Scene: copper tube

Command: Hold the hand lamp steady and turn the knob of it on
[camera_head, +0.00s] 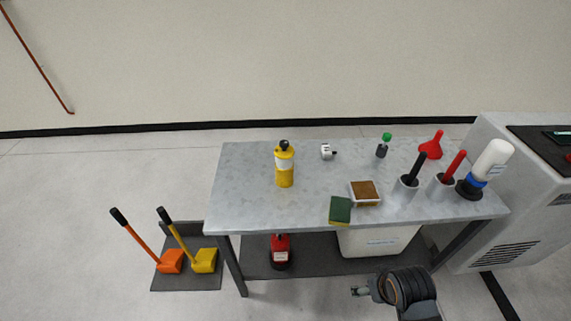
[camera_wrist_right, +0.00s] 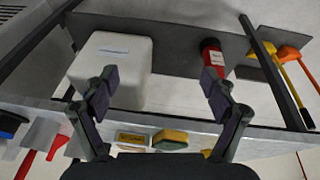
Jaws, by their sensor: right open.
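A yellow cylinder with a white band and a black knob-like top (camera_head: 285,166), which looks like the hand lamp, stands upright at the left part of the grey table. My left gripper is out of view.
The grey table (camera_head: 240,205) also bears a sponge (camera_head: 340,210), a brown-filled tray (camera_head: 365,193), cups and bottles at right. Below are a red bottle (camera_head: 280,252) and a white box (camera_head: 380,241). Orange and yellow scoops (camera_head: 170,262) stand left. The table is clear around the lamp.

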